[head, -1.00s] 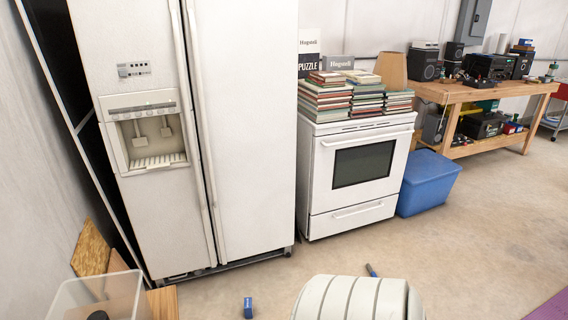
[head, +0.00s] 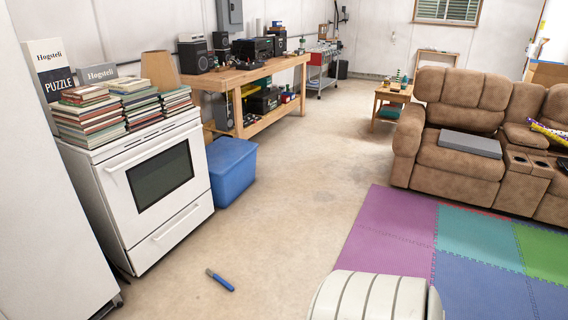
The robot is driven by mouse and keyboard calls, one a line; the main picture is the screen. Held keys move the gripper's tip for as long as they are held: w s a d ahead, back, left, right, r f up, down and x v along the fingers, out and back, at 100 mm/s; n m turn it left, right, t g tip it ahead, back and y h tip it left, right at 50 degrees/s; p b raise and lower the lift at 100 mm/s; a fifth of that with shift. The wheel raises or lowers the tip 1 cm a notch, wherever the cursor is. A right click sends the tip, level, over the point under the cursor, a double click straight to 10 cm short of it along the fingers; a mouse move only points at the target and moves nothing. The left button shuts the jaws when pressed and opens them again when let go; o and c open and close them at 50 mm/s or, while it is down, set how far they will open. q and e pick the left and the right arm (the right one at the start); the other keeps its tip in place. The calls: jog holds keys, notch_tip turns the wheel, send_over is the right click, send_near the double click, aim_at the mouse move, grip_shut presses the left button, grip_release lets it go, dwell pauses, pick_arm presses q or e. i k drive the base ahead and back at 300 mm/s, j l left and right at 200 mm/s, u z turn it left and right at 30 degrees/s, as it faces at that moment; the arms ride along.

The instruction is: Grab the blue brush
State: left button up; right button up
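A small blue brush (head: 221,281) lies on the bare concrete floor in the lower middle of the head view. Its upper left end is darker and its longer blue part points toward the lower right. Nothing touches it. Neither of my grippers shows in the head view, so I cannot see whether they are open or shut.
A white stove (head: 155,187) stacked with books stands left of the brush, with a blue bin (head: 232,172) beside it. A workbench (head: 257,78) stands behind. Coloured mats (head: 395,215) and a brown recliner sofa (head: 455,145) are at right. The floor between is clear.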

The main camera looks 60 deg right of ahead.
aim_at(221, 279)
jog(key=i+l+z, duration=0.35)
jog(key=l, duration=0.3)
jog(key=i+l+z, duration=0.35)
jog(key=l, duration=0.2)
jog(key=i+l+z, duration=0.4)
jog(key=i+l, duration=0.3)
